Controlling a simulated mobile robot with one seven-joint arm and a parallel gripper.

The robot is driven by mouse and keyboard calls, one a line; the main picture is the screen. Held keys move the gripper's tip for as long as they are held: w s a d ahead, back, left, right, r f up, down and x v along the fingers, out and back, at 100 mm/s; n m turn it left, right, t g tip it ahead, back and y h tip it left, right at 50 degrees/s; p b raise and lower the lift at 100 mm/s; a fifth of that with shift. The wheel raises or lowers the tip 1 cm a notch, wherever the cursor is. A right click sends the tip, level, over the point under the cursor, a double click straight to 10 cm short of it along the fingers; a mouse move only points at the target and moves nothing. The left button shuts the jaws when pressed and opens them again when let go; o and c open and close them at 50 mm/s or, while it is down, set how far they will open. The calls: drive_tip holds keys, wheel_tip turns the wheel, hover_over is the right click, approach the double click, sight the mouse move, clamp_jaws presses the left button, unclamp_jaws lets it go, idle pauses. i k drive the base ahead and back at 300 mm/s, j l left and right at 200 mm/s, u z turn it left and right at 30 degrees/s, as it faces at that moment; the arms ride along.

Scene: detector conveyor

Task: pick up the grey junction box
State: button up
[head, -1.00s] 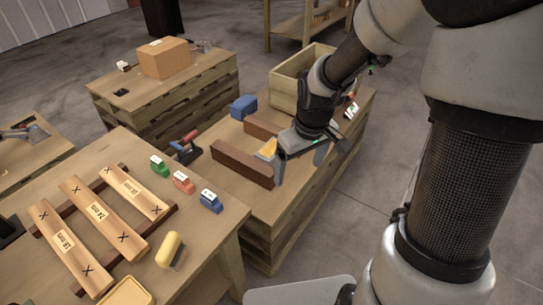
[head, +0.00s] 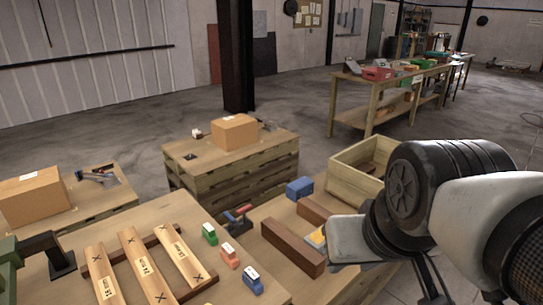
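I cannot make out a grey junction box for certain in the head view. My gripper (head: 432,285) is at the lower right, with its dark finger parts pointing down below the wrist. The pale housing at the end of my arm covers part of the near pallet-style table. The fingertips are not clear, and nothing is visibly held.
Brown bars (head: 292,247), a blue box (head: 299,187) and an open wooden crate (head: 352,186) stand on the near table. A yellow-and-blue item (head: 315,238) is partly hidden by my arm. Planks (head: 144,268) and small coloured blocks (head: 229,255) lie at left. A cardboard box (head: 234,132) stands behind.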

sight(314, 240)
drive_tip(key=i+l+u, duration=0.25)
drive_tip(key=l+u, duration=0.55)
drive_tip(key=i+l, duration=0.1)
drive_tip(key=l, duration=0.4)
drive_tip(key=i+l, duration=0.1)
drive_tip(key=l, duration=0.45)
drive_tip(key=i+l+u, duration=0.1)
drive_tip(key=l, duration=0.4)
